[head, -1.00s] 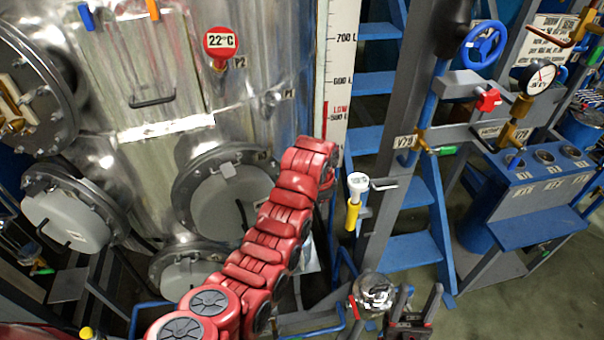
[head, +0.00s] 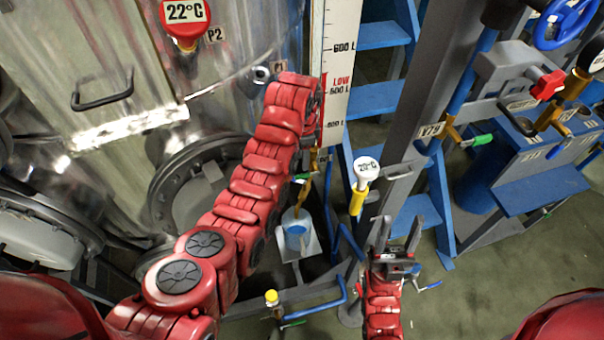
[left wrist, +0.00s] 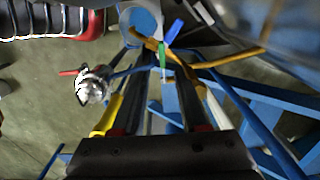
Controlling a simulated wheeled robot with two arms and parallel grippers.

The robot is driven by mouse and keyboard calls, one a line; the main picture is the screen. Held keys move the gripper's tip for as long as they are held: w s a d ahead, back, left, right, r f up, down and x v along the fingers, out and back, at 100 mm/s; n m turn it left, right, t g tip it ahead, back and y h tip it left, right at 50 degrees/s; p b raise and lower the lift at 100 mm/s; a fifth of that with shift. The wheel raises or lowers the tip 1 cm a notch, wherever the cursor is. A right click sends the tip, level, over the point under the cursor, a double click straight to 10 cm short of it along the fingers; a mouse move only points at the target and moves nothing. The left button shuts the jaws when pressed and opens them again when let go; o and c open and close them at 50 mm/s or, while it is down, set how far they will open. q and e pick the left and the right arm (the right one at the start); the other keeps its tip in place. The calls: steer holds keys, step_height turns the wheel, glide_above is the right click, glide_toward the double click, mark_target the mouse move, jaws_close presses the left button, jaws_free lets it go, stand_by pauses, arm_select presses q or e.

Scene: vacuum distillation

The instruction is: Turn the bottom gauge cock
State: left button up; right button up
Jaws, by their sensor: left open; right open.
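The tall white level scale (head: 338,70) stands beside the steel vessel in the head view. At its lower end a brass fitting with a green lever (head: 303,177) shows just past my left forearm. In the left wrist view a green lever (left wrist: 164,62) and a blue lever (left wrist: 173,31) sit on brass pipework (left wrist: 148,44) ahead of my left gripper (left wrist: 160,75). Its fingers are open, with the green lever near the gap between the tips; I cannot tell whether they touch. In the head view my arm hides this gripper. My right gripper (head: 393,232) is open and empty, fingers upward.
A blue-topped container (head: 296,228) stands below the brass fitting. Blue steps (head: 375,98) rise behind. Clear floor (head: 520,250) lies at the right.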

mark_target(302, 175)
arm_select(q)
steer(key=f, duration=0.1)
steer(key=f+p, duration=0.1)
steer(key=f, duration=0.3)
steer(key=shift+w+a+f+p, duration=0.15)
steer(key=shift+w+p, duration=0.1)
steer(key=shift+p, duration=0.15)
steer(key=shift+s+f, duration=0.15)
steer(key=shift+f, duration=1.15)
steer(key=shift+c, duration=0.3)
jaws_close()
